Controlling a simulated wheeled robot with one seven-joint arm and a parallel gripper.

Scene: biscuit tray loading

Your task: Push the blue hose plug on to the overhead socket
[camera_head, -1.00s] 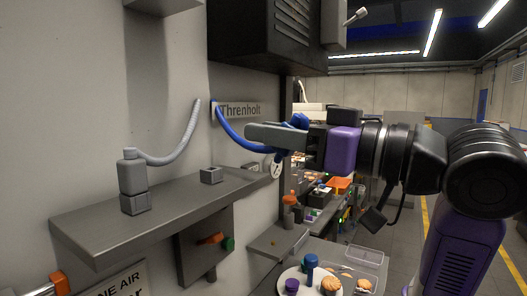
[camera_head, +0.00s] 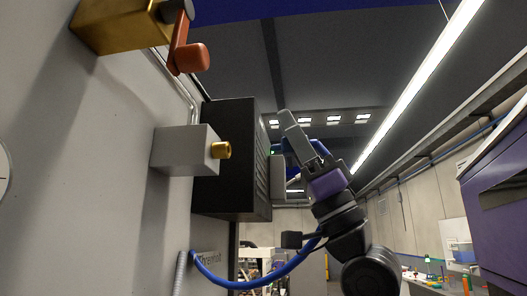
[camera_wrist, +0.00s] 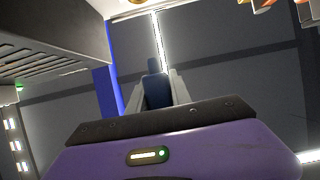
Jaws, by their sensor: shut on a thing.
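My gripper (camera_head: 298,137) is raised, fingers pointing up, and shut on the blue hose plug (camera_head: 318,147). The plug also shows between the fingers in the wrist view (camera_wrist: 157,90), pointing away from the palm. The blue hose (camera_head: 262,284) hangs in a curve low in the head view, near the wall. A grey box (camera_head: 178,150) on the wall carries a brass fitting (camera_head: 222,150) facing right, which looks like a socket. The gripper is to its right in the picture, with a clear gap between plug and fitting. Their difference in depth is hard to judge.
A black cabinet (camera_head: 223,170) with vents stands out from the wall behind the grey box, close to the gripper in the picture. A brass block (camera_head: 115,25) with an orange-red lever (camera_head: 188,57) is at top left. The space right of the gripper looks open.

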